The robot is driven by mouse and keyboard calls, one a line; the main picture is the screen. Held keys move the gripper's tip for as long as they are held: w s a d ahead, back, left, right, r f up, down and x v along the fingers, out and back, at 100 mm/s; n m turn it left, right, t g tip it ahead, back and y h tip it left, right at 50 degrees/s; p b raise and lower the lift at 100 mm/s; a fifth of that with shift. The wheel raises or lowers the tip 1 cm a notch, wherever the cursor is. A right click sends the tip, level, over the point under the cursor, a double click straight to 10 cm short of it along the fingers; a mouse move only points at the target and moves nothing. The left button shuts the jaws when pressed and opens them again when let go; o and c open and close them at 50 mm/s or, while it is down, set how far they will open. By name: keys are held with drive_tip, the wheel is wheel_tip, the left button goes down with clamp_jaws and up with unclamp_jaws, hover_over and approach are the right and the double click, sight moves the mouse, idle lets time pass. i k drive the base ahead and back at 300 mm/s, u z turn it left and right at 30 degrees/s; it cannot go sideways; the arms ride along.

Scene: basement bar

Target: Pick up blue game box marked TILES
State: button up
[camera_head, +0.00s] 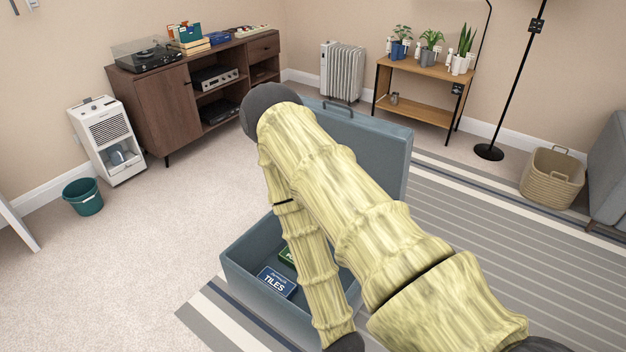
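The blue game box marked TILES (276,283) lies face up inside an open blue-grey case (240,286), toward its left side. A green box (288,254) lies just behind it, partly hidden by my arm. My arm crosses the middle of the view and folds downward over the case, hiding much of its interior. The dark end of the lower link is at the bottom edge, right of the TILES box. My gripper does not show in this view.
The case's raised lid (392,152) stands behind my arm. The case sits on a striped rug (490,235). Bare carpet (170,225) lies open to the left, with a teal bin (83,197) and a dehumidifier (108,140) farther off. A wicker basket (551,178) is at right.

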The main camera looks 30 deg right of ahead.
sight(277, 284)
drive_tip(key=z, duration=0.85)
drive_tip(key=i, duration=0.15)
drive_tip(key=u, duration=0.1)
